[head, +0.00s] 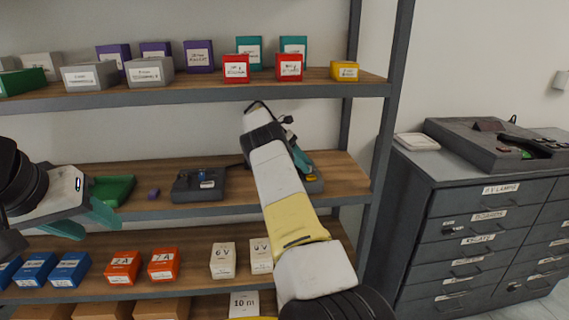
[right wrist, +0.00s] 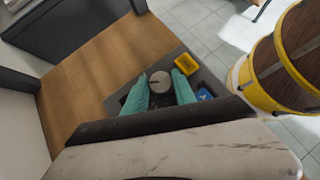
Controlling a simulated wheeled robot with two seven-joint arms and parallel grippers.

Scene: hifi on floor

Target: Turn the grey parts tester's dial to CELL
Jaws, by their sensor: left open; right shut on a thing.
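The grey parts tester (head: 317,186) stands at the right end of the middle shelf, mostly hidden behind my right arm in the head view. In the right wrist view its dark grey body (right wrist: 203,73) carries a round grey dial (right wrist: 160,78), a yellow part and a blue part. My right gripper (right wrist: 160,90) has its teal fingers on either side of the dial and is shut on it; it also shows partly in the head view (head: 298,155). The dial's markings cannot be read. My left gripper (head: 85,222) is open and empty, in front of the shelves at left.
Labelled boxes fill the shelves above and below. A grey drawer cabinet (head: 480,215) stands right of the rack's post (head: 388,110).

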